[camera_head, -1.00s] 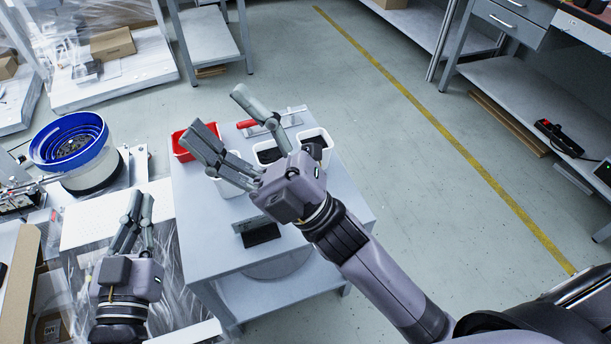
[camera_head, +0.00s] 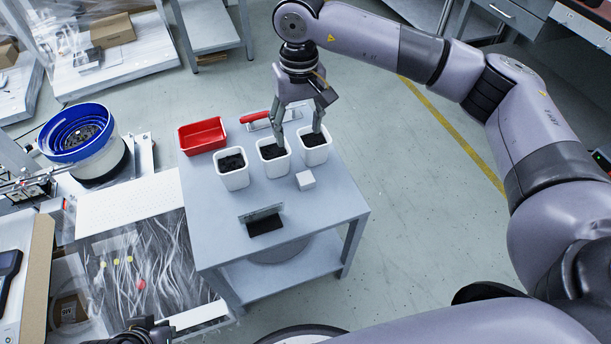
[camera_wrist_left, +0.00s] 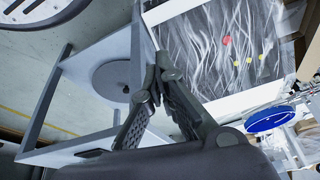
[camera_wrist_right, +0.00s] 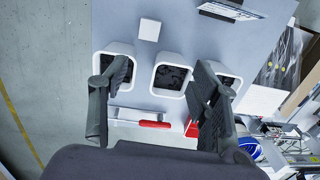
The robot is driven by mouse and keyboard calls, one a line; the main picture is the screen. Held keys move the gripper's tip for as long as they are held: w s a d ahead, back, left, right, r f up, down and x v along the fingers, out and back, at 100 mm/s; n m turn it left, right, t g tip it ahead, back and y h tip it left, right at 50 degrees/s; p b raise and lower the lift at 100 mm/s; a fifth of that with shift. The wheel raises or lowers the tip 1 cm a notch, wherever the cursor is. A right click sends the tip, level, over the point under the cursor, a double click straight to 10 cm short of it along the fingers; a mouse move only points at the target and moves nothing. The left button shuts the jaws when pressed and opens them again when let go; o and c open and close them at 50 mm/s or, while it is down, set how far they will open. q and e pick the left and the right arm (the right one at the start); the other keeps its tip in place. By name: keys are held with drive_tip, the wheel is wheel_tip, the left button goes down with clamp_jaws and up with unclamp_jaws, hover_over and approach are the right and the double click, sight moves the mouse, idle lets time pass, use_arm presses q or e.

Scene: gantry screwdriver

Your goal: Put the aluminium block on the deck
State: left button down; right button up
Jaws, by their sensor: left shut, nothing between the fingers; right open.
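The aluminium block (camera_head: 305,180) is a small pale cube lying on the grey table, just in front of the right-hand white bin. It also shows in the right wrist view (camera_wrist_right: 149,30). My right gripper (camera_head: 298,138) is open and empty, pointing down over the white bins, behind the block and apart from it. Its spread fingers show in the right wrist view (camera_wrist_right: 162,78). My left gripper (camera_wrist_left: 156,75) is shut and empty, low beside the table. A pale perforated plate (camera_head: 130,206) left of the table may be the deck; I cannot be sure.
Three white bins with dark contents, including the left one (camera_head: 232,177), stand in a row. A red tray (camera_head: 202,136) and a red-handled tool (camera_head: 254,117) lie behind them. A dark slotted holder (camera_head: 264,221) stands near the table's front. A blue-rimmed bowl feeder (camera_head: 82,145) is at left.

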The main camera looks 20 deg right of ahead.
drive_tip(key=d+f, duration=0.1)
drive_tip(key=b, duration=0.2)
hover_over(305, 177)
drive_tip(key=f, duration=0.6)
drive_tip(key=w+f, duration=0.1)
drive_tip(key=f, duration=0.2)
drive_tip(key=shift+a+f, duration=0.1)
drive_tip(key=shift+f, duration=0.3)
drive_tip(key=shift+s+f, duration=0.2)
drive_tip(key=shift+f, duration=0.65)
drive_tip(key=f, duration=0.1)
drive_tip(key=f+b, duration=0.1)
drive_tip(key=f, duration=0.2)
drive_tip(key=shift+s, duration=0.35)
drive_tip(key=shift+f, duration=0.2)
use_arm(q)
drive_tip(key=w+d+r+t+h, duration=0.1)
drive_tip(key=w+d+r+t, duration=0.1)
drive_tip(key=w, duration=0.3)
drive_tip(key=w+d+r+t, duration=0.1)
drive_tip(key=w+r+t, duration=0.1)
drive_tip(key=w+t, duration=0.2)
drive_tip(key=shift+w+d+r+t+h, duration=0.3)
drive_tip(key=shift+w+d+h, duration=0.1)
drive_tip(key=shift+w, duration=0.7)
use_arm(e)
drive_tip(key=shift+c, duration=0.4)
